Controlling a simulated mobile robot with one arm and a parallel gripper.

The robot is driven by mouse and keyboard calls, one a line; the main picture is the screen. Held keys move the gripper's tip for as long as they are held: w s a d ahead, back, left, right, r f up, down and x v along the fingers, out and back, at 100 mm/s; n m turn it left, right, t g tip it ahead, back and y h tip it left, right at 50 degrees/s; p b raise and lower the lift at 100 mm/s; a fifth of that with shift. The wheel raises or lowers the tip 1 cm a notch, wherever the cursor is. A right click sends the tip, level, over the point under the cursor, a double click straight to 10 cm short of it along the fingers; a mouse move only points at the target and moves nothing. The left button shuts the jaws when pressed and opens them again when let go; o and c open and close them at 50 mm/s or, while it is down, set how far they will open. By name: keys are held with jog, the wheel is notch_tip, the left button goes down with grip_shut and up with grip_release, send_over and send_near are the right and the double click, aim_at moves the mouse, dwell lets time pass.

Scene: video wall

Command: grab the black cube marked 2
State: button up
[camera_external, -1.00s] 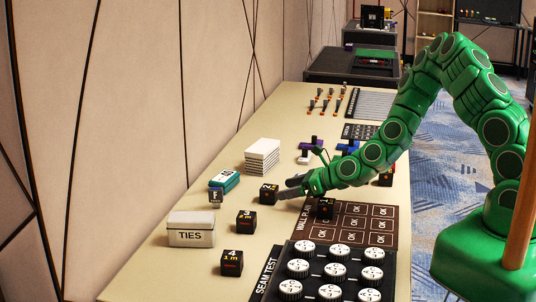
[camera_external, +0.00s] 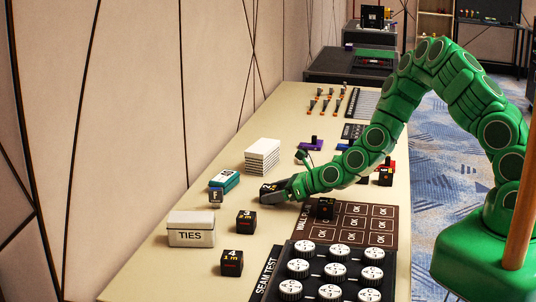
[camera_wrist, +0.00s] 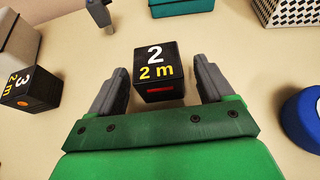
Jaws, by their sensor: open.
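The black cube marked 2 (camera_wrist: 158,72) stands on the table between the fingers of my gripper (camera_wrist: 160,88) in the wrist view, its upper part reaching a little past the fingertips. A gap shows on each side of it, so the fingers do not appear to touch it. My gripper is open. In the external view, my gripper (camera_external: 277,190) is low over the table at the cube (camera_external: 267,186), and its dark fingers partly hide the cube.
A black cube marked 3 (camera_wrist: 24,88) stands to the left in the wrist view. The cube marked 4 (camera_external: 232,263), the TIES box (camera_external: 191,236), a teal box (camera_external: 224,181) and a white stack (camera_external: 262,157) are also on the table. A blue round thing (camera_wrist: 303,118) lies right.

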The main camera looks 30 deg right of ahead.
jog(key=shift+c, duration=0.5)
jog(key=c, duration=1)
jog(key=shift+o, duration=0.2)
jog(key=shift+r, duration=0.1)
